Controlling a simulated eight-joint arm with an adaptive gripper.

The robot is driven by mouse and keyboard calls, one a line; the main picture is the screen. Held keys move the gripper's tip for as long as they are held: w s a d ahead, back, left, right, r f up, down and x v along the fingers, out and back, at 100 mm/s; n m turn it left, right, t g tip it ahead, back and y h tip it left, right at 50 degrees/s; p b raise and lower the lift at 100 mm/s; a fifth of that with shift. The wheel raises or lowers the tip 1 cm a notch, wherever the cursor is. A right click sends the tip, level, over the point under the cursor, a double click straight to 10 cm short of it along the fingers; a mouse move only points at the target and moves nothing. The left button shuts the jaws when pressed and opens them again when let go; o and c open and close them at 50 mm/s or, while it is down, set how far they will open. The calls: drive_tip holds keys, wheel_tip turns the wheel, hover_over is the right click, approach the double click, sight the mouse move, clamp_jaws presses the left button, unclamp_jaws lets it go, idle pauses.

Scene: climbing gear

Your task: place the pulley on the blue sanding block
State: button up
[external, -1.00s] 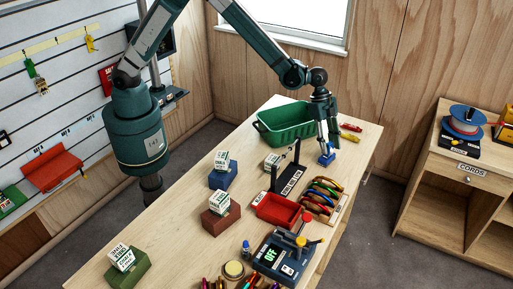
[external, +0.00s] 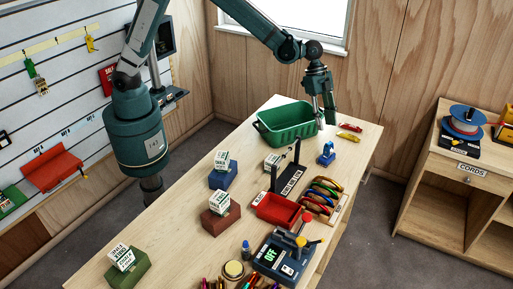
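A small blue pulley (external: 327,153) sits on the bench top near the far right edge, apart from my gripper. My gripper (external: 324,120) hangs above and a little behind the pulley, beside the right end of the green bin in the picture. Its fingers look apart, with nothing between them.
A green bin (external: 287,127) stands at the back. A black stand (external: 288,181), a red tray (external: 277,210), a rack of coloured carabiners (external: 322,194) and a dark device (external: 284,257) fill the middle and front.

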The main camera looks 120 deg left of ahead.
drive_tip(key=shift+s+r, duration=0.15)
drive_tip(key=shift+r, duration=0.2)
idle(0.7)
drive_tip(key=s+d+r+n+t+y, duration=0.1)
drive_tip(key=s+d+r+n, duration=0.1)
drive_tip(key=s+d+r, duration=1.55)
drive_tip(key=s+d+n, duration=0.1)
drive_tip(key=s+d, duration=0.3)
drive_tip(key=s, duration=0.5)
drive_tip(key=s+d+f+t, duration=0.1)
drive_tip(key=s+d, duration=0.2)
drive_tip(key=s, duration=0.7)
drive_tip(key=s+d+n+t, duration=0.1)
drive_tip(key=s+d, duration=0.3)
drive_tip(key=s, duration=0.5)
drive_tip(key=shift+s+d+f+n+y, duration=0.2)
drive_tip(key=shift+d+f+n+y, duration=0.1)
drive_tip(key=shift+d+f+y, duration=0.1)
